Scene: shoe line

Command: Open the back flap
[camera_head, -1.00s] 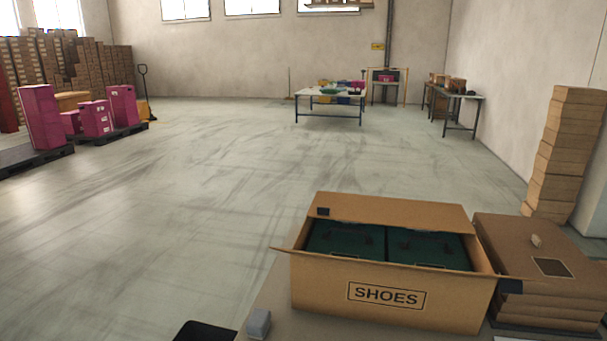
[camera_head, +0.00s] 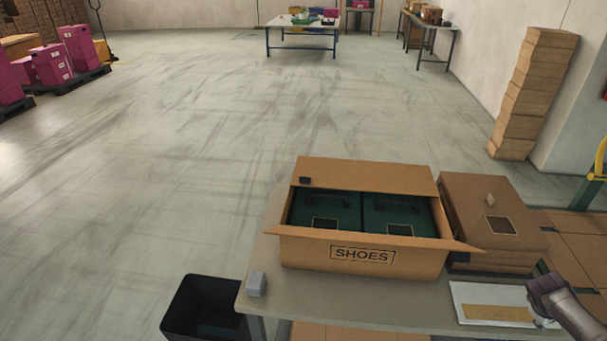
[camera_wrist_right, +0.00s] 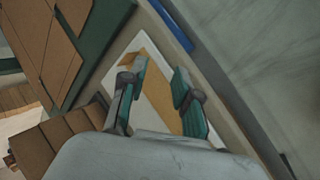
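The brown cardboard box marked SHOES (camera_head: 300,252) stands on the table in the head view, with two dark green boxes (camera_head: 325,211) inside. Its back flap (camera_head: 370,176) is a wide brown panel rising along the far side, with a small black patch near its left end. Its exact tilt is hard to tell. The front and both side edges leave the contents visible. My right gripper (camera_head: 542,287) is at the lower right, apart from the box, above the table's right end. In the right wrist view its fingers (camera_wrist_right: 159,76) are spread and empty. My left gripper is not in view.
A stack of flat brown boxes (camera_head: 490,217) stands right of the SHOES box. A white sheet with a tan piece (camera_head: 490,304) lies on the table (camera_head: 390,308). A small grey block (camera_head: 256,283) sits at its left edge, above a black bin (camera_head: 200,305).

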